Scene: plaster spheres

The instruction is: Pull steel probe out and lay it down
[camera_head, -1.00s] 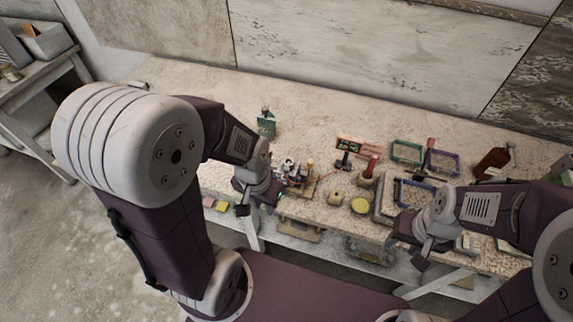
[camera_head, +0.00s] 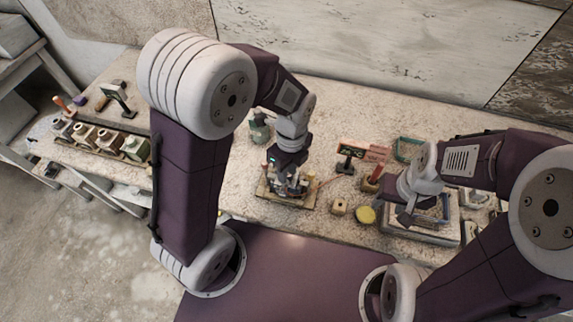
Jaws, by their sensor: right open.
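My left gripper (camera_head: 281,172) points down over a small wooden board (camera_head: 297,203) that carries a cluster of small metal and pale parts (camera_head: 296,183). The steel probe cannot be made out; it may be hidden among these parts or behind the gripper. I cannot tell whether the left fingers are open or touching anything. My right gripper (camera_head: 405,212) is open, at the left side of a shallow tray (camera_head: 425,236) on the table (camera_head: 330,108).
A green bottle (camera_head: 259,130) stands behind my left gripper. Several pots (camera_head: 108,138) stand in a row at the far left. The table's back is clear.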

